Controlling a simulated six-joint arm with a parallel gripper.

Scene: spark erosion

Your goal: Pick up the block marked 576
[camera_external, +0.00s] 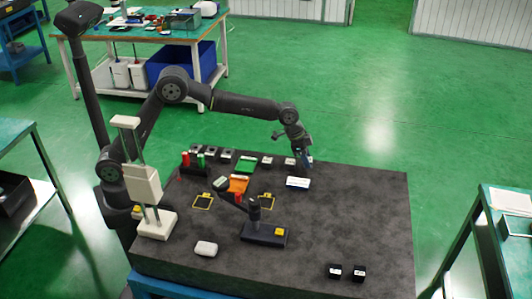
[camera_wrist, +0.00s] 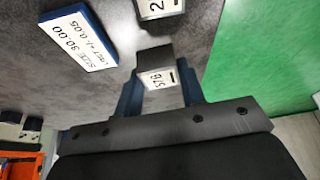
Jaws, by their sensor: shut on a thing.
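The block marked 576 (camera_wrist: 154,60) is dark grey, with a white label on its near face that reads upside down in the wrist view. My gripper (camera_wrist: 160,88) has one blue finger on each side of this block and is shut on it. In the external view my gripper (camera_external: 305,160) points down at the back of the dark table. The block is too small and covered there to make out, and I cannot tell whether it touches the table.
A block marked with a 2 (camera_wrist: 158,8) stands close by. A blue-edged size plate (camera_wrist: 78,38) lies to the left and also shows in the external view (camera_external: 298,183). A black stand (camera_external: 265,233) is nearer the front.

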